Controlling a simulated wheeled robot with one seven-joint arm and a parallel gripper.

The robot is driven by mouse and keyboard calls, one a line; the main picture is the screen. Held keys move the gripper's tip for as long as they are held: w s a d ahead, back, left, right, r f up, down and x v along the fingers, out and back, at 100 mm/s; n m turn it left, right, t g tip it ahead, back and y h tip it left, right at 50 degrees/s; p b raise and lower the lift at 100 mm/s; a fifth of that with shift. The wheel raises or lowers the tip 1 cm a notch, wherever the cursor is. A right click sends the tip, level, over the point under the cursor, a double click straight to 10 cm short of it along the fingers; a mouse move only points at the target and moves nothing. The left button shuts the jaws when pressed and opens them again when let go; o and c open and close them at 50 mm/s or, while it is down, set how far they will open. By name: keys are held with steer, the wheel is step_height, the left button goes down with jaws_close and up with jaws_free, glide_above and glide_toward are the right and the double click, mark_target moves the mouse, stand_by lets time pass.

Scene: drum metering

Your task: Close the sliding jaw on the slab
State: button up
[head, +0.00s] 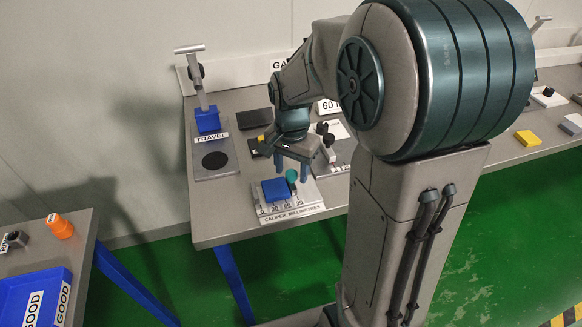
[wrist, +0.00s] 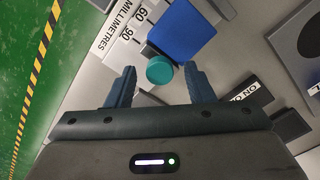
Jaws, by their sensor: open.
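The caliper (head: 303,207) is a grey plate with a white millimetre scale near the table's front edge. A blue slab (head: 276,191) lies on it; it also shows in the wrist view (wrist: 182,35). A round teal knob (head: 291,176), apparently on the sliding jaw, stands beside the slab's right end. In the wrist view the knob (wrist: 160,70) appears between my fingertips, with space on both sides. My gripper (head: 291,172) is open, points down and holds nothing. The jaw's body is mostly hidden, and I cannot tell whether it touches the slab.
A travel stand (head: 214,165) with a blue block and black disc is at the left. A dark box (head: 255,119) and a small lever device (head: 328,148) stand behind the caliper. A blue tray (head: 35,295) is on another table. A yellow block (head: 528,138) lies far right.

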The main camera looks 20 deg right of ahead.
mark_target(291, 173)
steer(key=shift+c, duration=0.3)
steer(key=c, duration=0.7)
steer(key=shift+a, duration=0.1)
steer(key=o, duration=0.8)
steer(key=shift+c, duration=0.2)
step_height(291, 173, up, 14)
steer(key=shift+p, duration=0.4)
